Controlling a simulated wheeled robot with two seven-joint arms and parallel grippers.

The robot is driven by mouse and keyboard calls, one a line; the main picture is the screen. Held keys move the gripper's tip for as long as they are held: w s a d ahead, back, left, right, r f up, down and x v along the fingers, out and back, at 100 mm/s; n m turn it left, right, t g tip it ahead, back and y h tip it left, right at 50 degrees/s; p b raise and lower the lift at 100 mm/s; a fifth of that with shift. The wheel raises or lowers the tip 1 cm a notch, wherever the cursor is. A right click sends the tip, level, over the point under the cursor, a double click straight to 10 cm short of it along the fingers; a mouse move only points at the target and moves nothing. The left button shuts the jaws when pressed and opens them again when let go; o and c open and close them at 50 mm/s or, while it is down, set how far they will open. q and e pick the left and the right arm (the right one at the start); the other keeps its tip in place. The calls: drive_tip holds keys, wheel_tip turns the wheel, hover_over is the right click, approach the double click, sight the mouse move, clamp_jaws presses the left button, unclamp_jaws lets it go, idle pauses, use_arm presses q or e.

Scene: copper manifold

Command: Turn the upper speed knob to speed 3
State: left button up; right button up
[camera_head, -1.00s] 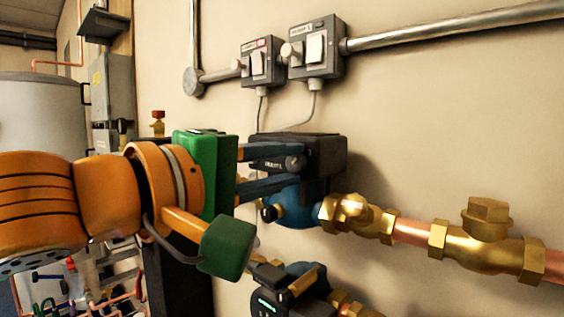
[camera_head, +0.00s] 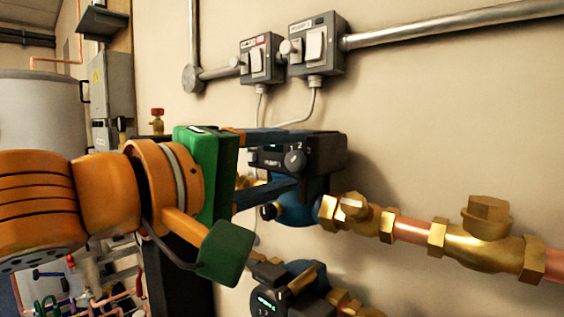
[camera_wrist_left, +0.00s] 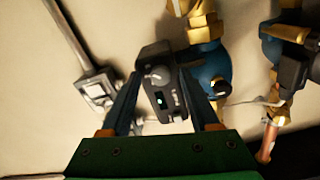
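The upper pump has a black control box (camera_head: 328,150) on a blue body (camera_head: 310,205). Its upper speed knob (camera_head: 294,160) is round and grey on the front face, with small number marks around it. I cannot read its setting clearly. In the left wrist view the knob (camera_wrist_left: 157,76) lies between the fingertips. My left gripper (camera_head: 304,159) comes in from the left with its fingers apart, one above and one below the knob. Neither finger visibly grips it. The wrist view shows the same open fingers (camera_wrist_left: 160,74). My right gripper is not in view.
A lower pump (camera_head: 268,302) sits below, beneath the gripper's green body. Brass valves (camera_head: 487,218) and copper pipe (camera_head: 410,229) run right from the upper pump. Two grey switch boxes (camera_head: 318,45) are on the wall above.

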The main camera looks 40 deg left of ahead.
use_arm(q)
drive_tip(key=s, duration=0.7)
drive_tip(key=shift+a+b, duration=0.3)
drive_tip(key=shift+b, duration=0.15)
